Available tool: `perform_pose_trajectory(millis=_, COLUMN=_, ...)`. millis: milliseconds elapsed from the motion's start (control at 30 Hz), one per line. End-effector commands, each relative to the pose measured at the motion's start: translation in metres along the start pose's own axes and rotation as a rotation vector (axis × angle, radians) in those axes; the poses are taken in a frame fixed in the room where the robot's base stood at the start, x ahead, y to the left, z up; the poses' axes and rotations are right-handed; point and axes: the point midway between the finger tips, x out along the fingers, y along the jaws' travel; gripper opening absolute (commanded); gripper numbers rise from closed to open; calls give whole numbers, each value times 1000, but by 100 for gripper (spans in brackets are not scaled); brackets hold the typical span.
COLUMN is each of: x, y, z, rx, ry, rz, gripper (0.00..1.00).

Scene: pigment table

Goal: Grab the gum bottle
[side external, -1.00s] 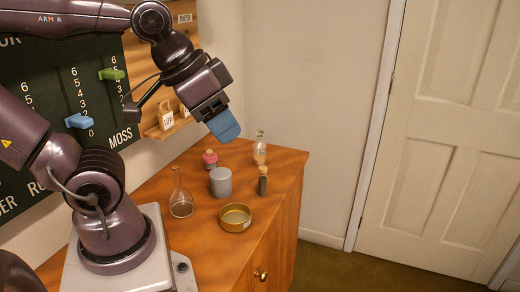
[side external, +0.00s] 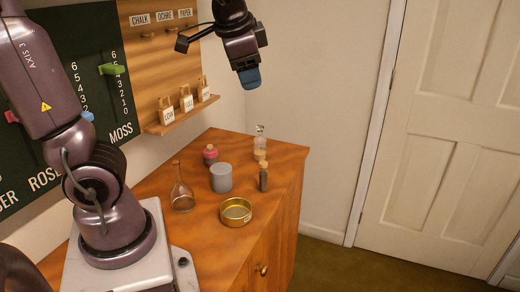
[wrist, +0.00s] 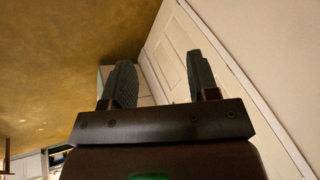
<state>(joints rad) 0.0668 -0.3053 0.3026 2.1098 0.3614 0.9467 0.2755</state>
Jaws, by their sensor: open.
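Several small vessels stand on the wooden cabinet top. A clear glass bottle (side external: 260,135) stands at the back, a dark bottle with a cork (side external: 263,178) at the right edge, and a pink-topped jar (side external: 210,154) at the back left. The labels are too small to read, so I cannot tell which is the gum bottle. My gripper (side external: 250,78) hangs well above the cabinet, with blue fingers, touching nothing. In the wrist view my gripper (wrist: 162,82) is open and empty, its two dark fingers apart. No bottle shows there.
A grey cup (side external: 221,179), a long-necked flask (side external: 182,194) and a brass dish (side external: 236,212) stand in front of the bottles. A wall shelf (side external: 184,114) with labelled bags is at the left. A white door (side external: 450,130) stands at the right, beyond clear floor.

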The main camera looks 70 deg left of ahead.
Motion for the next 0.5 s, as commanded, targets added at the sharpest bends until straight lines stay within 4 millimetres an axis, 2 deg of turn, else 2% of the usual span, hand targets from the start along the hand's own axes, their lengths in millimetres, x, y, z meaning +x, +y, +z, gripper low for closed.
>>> perform_pose_trajectory(millis=33, x=16, y=-17, z=-4, rx=49, ry=-47, rz=-45, gripper=54)
perform_pose_trajectory(millis=167, x=50, y=-65, z=-9, rx=207, ry=-175, rz=-173, gripper=54)
perform_pose_trajectory(millis=300, x=83, y=-125, z=-11, rx=449, ry=-373, rz=-337, gripper=54)
perform_pose_trajectory(millis=400, x=98, y=-165, z=-15, rx=659, ry=-542, rz=-449, gripper=54)
perform_pose_trajectory(millis=500, x=104, y=-199, z=-23, rx=872, ry=-718, rz=-543, gripper=54)
